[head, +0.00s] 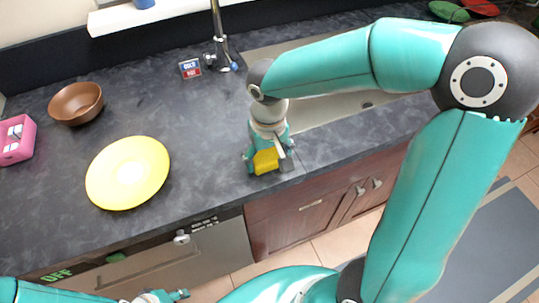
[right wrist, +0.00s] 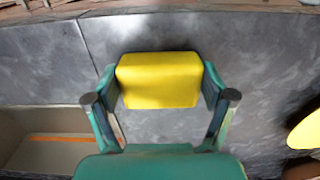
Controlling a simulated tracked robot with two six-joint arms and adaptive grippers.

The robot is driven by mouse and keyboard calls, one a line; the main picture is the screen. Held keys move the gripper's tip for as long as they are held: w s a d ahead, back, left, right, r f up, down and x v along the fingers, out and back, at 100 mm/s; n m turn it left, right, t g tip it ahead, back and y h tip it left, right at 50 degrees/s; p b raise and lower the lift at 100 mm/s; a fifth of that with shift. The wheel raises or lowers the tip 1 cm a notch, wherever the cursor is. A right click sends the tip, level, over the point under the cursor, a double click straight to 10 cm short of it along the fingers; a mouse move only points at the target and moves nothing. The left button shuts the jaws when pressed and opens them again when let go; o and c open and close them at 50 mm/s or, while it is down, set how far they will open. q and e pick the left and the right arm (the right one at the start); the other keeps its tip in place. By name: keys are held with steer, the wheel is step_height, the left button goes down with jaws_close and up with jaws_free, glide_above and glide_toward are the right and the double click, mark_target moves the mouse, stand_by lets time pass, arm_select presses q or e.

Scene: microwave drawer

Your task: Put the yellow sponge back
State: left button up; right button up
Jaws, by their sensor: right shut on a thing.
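The yellow sponge (head: 266,161) is between the fingers of my right gripper (head: 268,164), over the dark counter near its front edge. In the right wrist view the sponge (right wrist: 160,80) is a yellow block with my right gripper's fingers (right wrist: 160,98) shut on its two sides. I cannot tell whether the sponge touches the counter. My left gripper (head: 170,297) shows only in part at the bottom of the head view, in front of the dishwasher, and its opening is unclear.
A sink (head: 330,118) lies right of the sponge, partly behind my right arm, with a faucet (head: 218,45) behind it. A small sign (head: 190,68), a yellow plate (head: 128,173), a brown bowl (head: 76,103) and a pink holder (head: 15,140) stand left. Counter between plate and sponge is clear.

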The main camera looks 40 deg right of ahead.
mark_target(269, 157)
steer(key=shift+f, duration=0.1)
steer(key=o, duration=0.9)
step_height(269, 157, up, 12)
steer(key=shift+r, duration=0.15)
stand_by(0.5)
